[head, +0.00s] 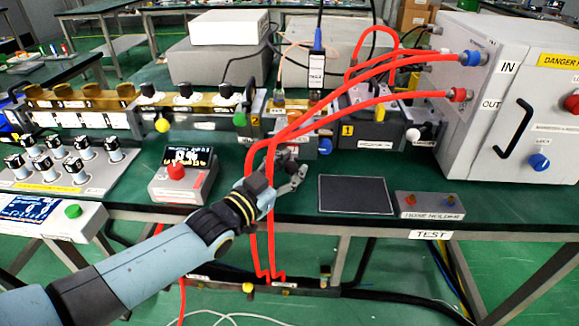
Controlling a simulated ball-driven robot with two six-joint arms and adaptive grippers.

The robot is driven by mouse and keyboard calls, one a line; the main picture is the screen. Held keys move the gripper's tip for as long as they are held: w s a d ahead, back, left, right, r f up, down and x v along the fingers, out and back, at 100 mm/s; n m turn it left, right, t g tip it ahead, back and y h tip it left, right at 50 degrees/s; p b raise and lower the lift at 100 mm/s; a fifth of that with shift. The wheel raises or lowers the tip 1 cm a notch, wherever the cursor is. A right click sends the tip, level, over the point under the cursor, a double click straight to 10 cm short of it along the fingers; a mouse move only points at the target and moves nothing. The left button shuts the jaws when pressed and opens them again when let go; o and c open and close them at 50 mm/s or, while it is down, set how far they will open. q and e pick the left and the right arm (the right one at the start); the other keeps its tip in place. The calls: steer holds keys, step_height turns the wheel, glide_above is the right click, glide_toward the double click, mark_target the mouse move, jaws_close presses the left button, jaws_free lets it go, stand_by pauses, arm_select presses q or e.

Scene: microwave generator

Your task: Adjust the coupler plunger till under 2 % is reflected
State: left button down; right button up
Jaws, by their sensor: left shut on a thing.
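My left gripper (297,176) reaches in from the lower left to the front of the waveguide line (365,135). It is shut on what looks like the coupler plunger, which is mostly hidden behind the fingers and the red hoses. A blue knob (325,146) on the line's front is just right of the gripper and apart from it. A small meter box (180,185) with a lit display (188,155) and a red knob (176,170) stands to the left; its reading is too small to read. My right gripper is not in view.
Red hoses (380,75) run from the white cabinet (500,60) past my wrist and below the table edge. A dark pad (355,195) and a small box with buttons (430,205) lie to the right. A panel of several knobs (75,165) is at the left.

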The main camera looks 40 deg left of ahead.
arm_select(q)
steer(key=shift+s+d+r+p, duration=0.1)
steer(key=shift+s+d+p, duration=0.4)
steer(key=shift+s, duration=0.15)
steer(key=c, duration=1.4)
jaws_free()
steer(key=o, duration=0.4)
steer(key=shift+w+d, duration=0.15)
steer(key=shift+s, duration=0.4)
steer(key=s, duration=1.1)
steer(key=shift+s+a, duration=0.15)
steer(key=shift+a, duration=0.15)
